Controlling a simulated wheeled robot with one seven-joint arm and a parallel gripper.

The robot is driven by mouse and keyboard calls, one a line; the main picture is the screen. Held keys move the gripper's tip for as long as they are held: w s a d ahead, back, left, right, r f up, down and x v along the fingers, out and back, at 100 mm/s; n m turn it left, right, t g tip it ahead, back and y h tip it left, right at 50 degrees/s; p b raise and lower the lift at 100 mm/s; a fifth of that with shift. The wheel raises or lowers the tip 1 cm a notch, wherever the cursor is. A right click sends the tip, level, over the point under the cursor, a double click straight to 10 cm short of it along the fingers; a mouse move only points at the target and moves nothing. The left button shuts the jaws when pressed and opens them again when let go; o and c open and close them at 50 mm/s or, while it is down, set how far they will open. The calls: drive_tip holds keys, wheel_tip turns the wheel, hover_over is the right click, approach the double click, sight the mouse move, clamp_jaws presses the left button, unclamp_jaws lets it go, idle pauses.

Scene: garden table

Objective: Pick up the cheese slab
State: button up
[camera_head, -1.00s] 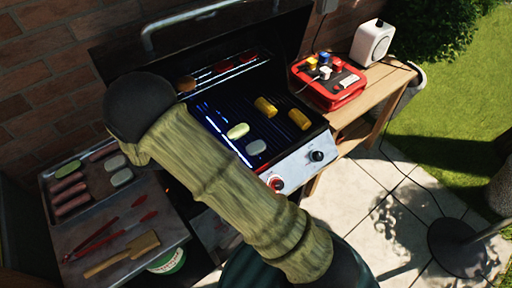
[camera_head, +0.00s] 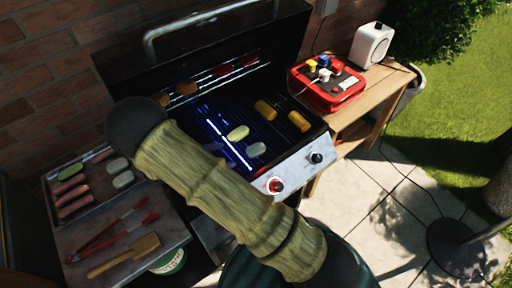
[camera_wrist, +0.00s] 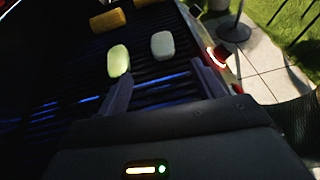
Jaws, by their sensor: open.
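A pale, whitish slab that looks like cheese (camera_head: 256,149) lies on the grill grate near its front edge. It also shows in the wrist view (camera_wrist: 162,45), just beyond the gap between my fingers. Two similar pale slabs (camera_head: 123,179) lie in the metal tray at the left. A pale green slice (camera_head: 238,132) lies beside the grill's pale slab; in the wrist view (camera_wrist: 118,60) it is just past my left finger's tip. My gripper (camera_wrist: 163,82) is open and empty over the grate.
Two yellow corn pieces (camera_head: 266,110) lie farther back on the grill (camera_head: 215,110), with brown patties (camera_head: 186,88) on its upper rack. The raised lid (camera_head: 190,40) stands behind. Sausages (camera_head: 75,206), tongs (camera_head: 112,228) and a spatula (camera_head: 125,254) are at the left.

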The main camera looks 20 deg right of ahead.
sight(252, 150)
drive_tip(key=p+x, duration=0.1)
drive_tip(key=x, duration=0.4)
drive_tip(key=shift+w+d+f, duration=0.1)
drive_tip(key=shift+d+f, duration=0.1)
drive_tip(key=shift+d, duration=0.15)
drive_tip(key=shift+d+p, duration=0.5)
drive_tip(key=p+x, duration=0.1)
drive_tip(key=x, duration=0.2)
drive_tip(key=shift+w+d+f, duration=0.1)
drive_tip(key=shift+d+f, duration=0.1)
drive_tip(key=shift+d, duration=0.05)
drive_tip(key=shift+w+d+f, duration=0.1)
drive_tip(key=shift+d+f, duration=0.1)
drive_tip(key=shift+f, duration=0.05)
